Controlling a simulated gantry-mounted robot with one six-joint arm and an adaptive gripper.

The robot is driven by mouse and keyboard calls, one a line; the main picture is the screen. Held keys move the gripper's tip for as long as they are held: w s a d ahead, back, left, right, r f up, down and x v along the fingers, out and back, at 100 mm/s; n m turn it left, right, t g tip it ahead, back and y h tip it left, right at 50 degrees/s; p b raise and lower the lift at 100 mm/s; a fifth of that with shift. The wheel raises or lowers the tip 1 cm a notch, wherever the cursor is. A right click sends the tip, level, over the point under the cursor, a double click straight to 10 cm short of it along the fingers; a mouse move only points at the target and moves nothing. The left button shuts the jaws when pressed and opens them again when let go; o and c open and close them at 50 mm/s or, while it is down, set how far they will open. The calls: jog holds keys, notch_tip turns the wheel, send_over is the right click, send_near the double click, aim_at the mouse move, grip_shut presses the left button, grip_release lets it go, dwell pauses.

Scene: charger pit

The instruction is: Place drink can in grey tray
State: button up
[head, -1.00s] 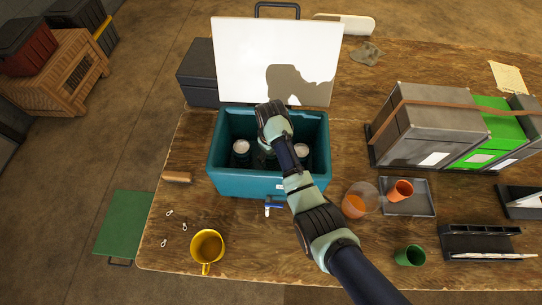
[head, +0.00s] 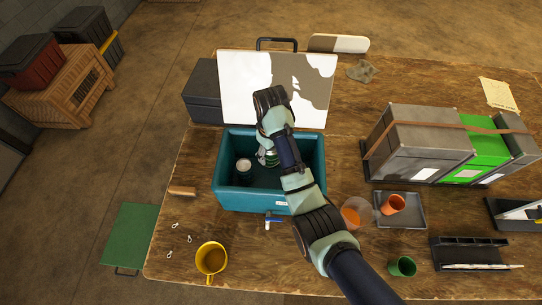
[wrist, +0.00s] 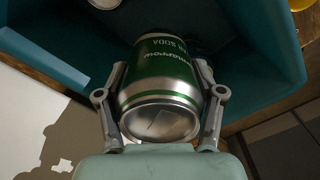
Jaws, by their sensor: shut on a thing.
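My gripper (head: 268,153) is shut on a green and silver drink can (head: 272,158) above the inside of the teal cooler (head: 250,201). In the wrist view the can (wrist: 160,58) sits between the two fingers of my gripper (wrist: 163,92), one on each side, with its silver end towards the camera. The grey tray (head: 413,222) lies on the table to the right of the cooler. An orange cup (head: 393,204) stands in it.
Another can (head: 244,166) stands in the cooler. The white cooler lid (head: 240,85) stands open behind. A clear cup with orange contents (head: 352,213) stands between cooler and tray. A green cup (head: 402,266) and a black holder (head: 460,249) are in front of the tray.

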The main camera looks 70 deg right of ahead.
notch_tip(320, 180, up, 5)
jog(key=p, duration=0.3)
jog(key=shift+r, duration=0.1)
